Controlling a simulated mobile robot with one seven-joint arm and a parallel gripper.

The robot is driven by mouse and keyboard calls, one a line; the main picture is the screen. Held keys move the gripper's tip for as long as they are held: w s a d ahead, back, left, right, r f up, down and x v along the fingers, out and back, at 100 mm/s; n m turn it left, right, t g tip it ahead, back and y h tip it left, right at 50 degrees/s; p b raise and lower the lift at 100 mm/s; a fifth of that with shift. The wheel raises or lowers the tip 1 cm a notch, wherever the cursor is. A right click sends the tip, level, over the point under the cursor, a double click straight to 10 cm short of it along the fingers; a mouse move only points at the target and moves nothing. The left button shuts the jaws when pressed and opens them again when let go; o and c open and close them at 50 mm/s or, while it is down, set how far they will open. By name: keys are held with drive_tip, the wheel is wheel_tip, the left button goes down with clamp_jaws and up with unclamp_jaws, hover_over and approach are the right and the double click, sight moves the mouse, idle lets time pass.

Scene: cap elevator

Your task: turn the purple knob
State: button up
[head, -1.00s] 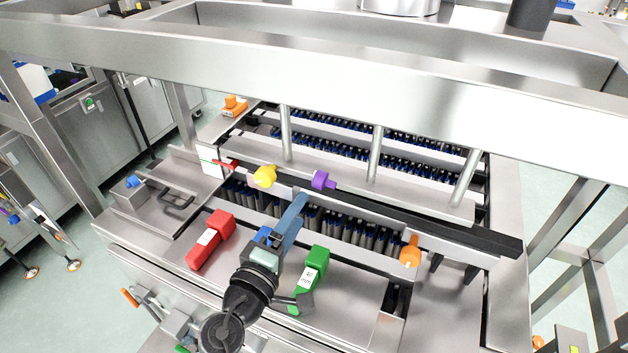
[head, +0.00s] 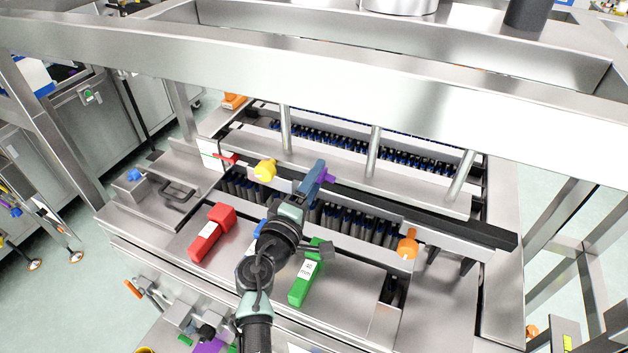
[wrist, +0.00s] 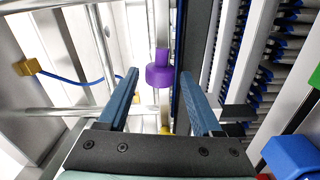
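The purple knob (head: 328,177) sits on the black rail across the machine, in the middle of the head view. It is partly hidden behind my gripper's blue fingers. In the wrist view the purple knob (wrist: 160,72) shows fully, ahead between the fingers. My gripper (wrist: 158,76) is open, with one finger on each side of the knob's line and a visible gap to each. In the head view my gripper (head: 316,172) is at the rail just left of the knob. I cannot tell whether the fingertips reach the knob in depth.
A yellow knob (head: 265,170) is left on the same rail, an orange knob (head: 407,244) to the right. Red (head: 212,232) and green (head: 306,274) blocks flank my arm. Upright metal posts (head: 375,152) stand behind the rail, and a thick steel beam (head: 330,75) crosses above.

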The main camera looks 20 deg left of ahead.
clamp_jaws()
drive_tip(key=shift+f+n+b, duration=0.3)
drive_tip(key=shift+n+b, duration=0.35)
drive_tip(key=shift+n, duration=0.25)
drive_tip(key=shift+o, duration=1.1)
unclamp_jaws()
drive_tip(key=s+b, duration=0.3)
drive_tip(key=s, duration=1)
drive_tip(key=shift+a, duration=0.25)
